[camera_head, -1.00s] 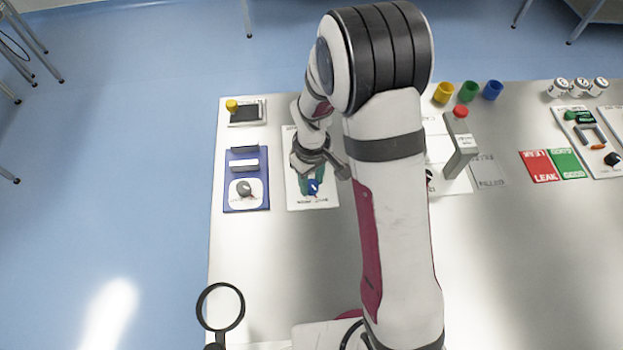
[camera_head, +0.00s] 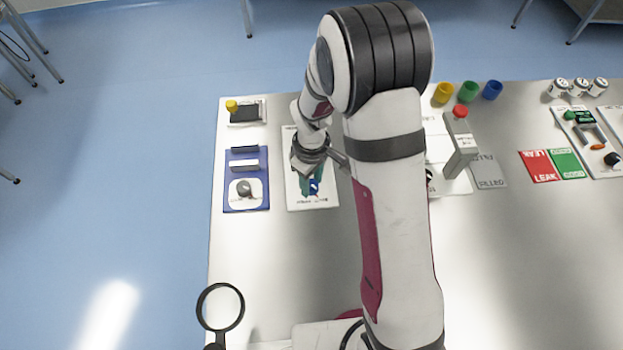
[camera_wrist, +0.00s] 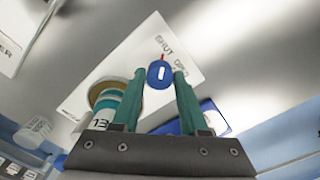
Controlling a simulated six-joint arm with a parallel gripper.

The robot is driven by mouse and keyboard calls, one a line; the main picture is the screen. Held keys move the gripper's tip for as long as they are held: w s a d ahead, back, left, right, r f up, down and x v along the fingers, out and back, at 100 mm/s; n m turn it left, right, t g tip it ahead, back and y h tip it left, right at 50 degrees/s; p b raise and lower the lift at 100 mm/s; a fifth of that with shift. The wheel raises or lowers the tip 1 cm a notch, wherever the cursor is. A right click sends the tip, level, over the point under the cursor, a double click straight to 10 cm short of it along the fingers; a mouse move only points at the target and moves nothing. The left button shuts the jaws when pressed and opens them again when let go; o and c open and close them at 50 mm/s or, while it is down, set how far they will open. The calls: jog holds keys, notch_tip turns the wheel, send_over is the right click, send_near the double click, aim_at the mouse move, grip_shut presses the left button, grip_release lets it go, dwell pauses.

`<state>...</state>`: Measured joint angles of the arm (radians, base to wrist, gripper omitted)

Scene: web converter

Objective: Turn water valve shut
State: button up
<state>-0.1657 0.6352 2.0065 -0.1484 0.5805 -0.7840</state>
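The water valve has a blue knob (camera_wrist: 160,74) with a white line on it. It stands on a white plate (camera_wrist: 190,55) printed with SHUT and OPEN, and a thin red mark shows just beyond the knob. My gripper (camera_wrist: 159,76) has its two teal fingers on either side of the knob. No clear gap shows, so it looks shut on it. In the head view, my gripper (camera_head: 309,187) is over the white valve plate (camera_head: 330,203), and only a little of the blue knob shows. My arm hides the area to the right of it.
A blue panel (camera_head: 262,203) with a grey knob (camera_head: 244,188) lies left of the plate. A round piece with a brass rim (camera_wrist: 107,94) is beside my left finger. A grey post with a red button (camera_head: 460,111) stands to the right. The table's front left is mostly clear.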

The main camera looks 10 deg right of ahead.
aim_at(311, 185)
jog(key=o, duration=0.4)
notch_tip(311, 185, up, 16)
jog(key=shift+f, duration=0.1)
dwell(0.4)
jog(key=s+r+m, duration=0.1)
jog(key=s+m, duration=0.4)
jog(key=s, duration=0.2)
jog(key=s+d+r+m+y, duration=0.1)
jog(key=s+m, duration=0.4)
jog(key=s, duration=0.3)
jog(key=s+d+r+m, duration=0.1)
jog(key=s+m, duration=0.3)
jog(key=s, duration=0.4)
jog(key=shift+d+r+m+y, duration=0.15)
jog(key=shift+d+m+y, duration=0.1)
jog(key=shift+m+y, duration=0.15)
